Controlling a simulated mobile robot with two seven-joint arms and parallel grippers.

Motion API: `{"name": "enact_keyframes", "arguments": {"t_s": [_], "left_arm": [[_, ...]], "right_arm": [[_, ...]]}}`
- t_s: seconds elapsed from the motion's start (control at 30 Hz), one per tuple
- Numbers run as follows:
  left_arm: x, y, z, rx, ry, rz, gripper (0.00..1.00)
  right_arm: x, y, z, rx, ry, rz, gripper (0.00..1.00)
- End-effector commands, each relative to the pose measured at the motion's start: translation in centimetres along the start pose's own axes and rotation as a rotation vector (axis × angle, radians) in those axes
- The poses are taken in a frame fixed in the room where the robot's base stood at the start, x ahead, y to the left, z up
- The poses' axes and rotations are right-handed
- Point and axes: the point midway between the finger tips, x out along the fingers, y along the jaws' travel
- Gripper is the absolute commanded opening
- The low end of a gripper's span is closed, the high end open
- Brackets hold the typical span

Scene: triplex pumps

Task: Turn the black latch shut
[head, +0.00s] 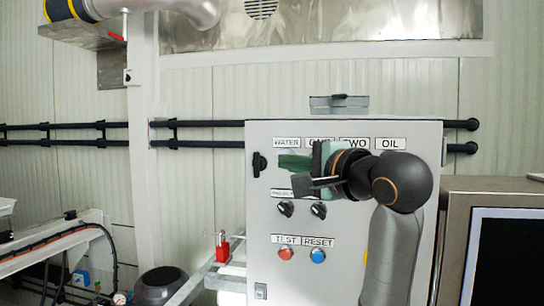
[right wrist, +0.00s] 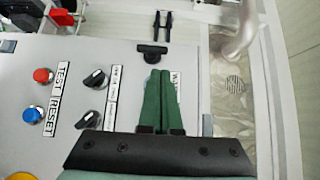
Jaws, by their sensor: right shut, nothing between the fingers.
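The black latch (head: 258,164) sits at the left edge of the grey cabinet's front face, with its bar upright in the head view. It also shows in the right wrist view (right wrist: 152,49), just beyond my fingertips. My right gripper (head: 281,162) has green fingers, shut and empty, pointing left toward the latch in front of the label row. In the right wrist view the closed fingers (right wrist: 160,73) end short of the latch, with a small gap in the picture. Whether they touch the panel I cannot tell. My left gripper is not in view.
The cabinet front (head: 265,215) carries two black selector knobs (head: 286,209), a red button (head: 285,254) and a blue button (head: 318,256). A screen unit (head: 495,245) stands at the right. Black pipes (head: 200,124) run along the wall.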

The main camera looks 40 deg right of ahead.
Motion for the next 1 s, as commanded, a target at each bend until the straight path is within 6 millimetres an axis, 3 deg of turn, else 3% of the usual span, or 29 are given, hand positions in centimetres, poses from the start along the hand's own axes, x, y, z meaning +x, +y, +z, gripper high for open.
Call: {"name": "enact_keyframes", "arguments": {"t_s": [0.1, 0.33, 1.0], "left_arm": [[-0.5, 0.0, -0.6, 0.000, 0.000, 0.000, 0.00], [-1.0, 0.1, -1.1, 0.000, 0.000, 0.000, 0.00], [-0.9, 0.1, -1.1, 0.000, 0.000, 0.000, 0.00]], "right_arm": [[2.4, -0.1, 0.0, 0.000, 0.000, 0.005, 0.00], [5.2, -0.1, 0.0, 0.000, 0.000, 0.001, 0.00], [6.4, -0.1, 0.1, -0.016, -0.001, 0.015, 0.00]]}}
